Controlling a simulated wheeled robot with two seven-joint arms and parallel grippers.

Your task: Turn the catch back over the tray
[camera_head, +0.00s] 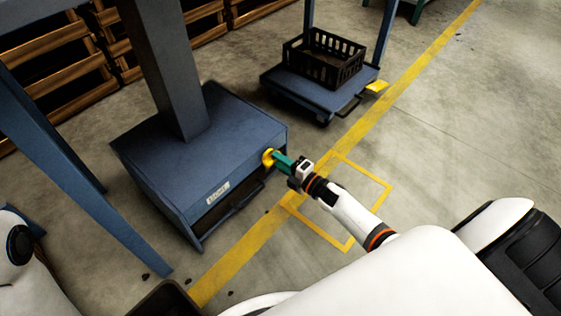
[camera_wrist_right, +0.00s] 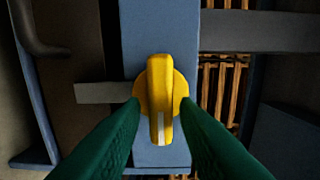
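The yellow catch (camera_head: 268,157) is a knob on the front corner of the blue machine base. In the right wrist view the catch (camera_wrist_right: 160,95) has a round base and a lever lying upright in the picture, its white-marked end low, along the blue strip. The tray (camera_head: 222,207) sits in the slot in the front of the base; its handle (camera_wrist_right: 38,30) shows at the upper left of the wrist view. My left gripper is out of view.
A black crate (camera_head: 323,60) stands on a blue platform behind, with a yellow part at its corner. The blue machine base (camera_head: 190,150) and posts fill the left. Wooden crates (camera_head: 60,65) line the back. The floor to the right is clear, with yellow lines.

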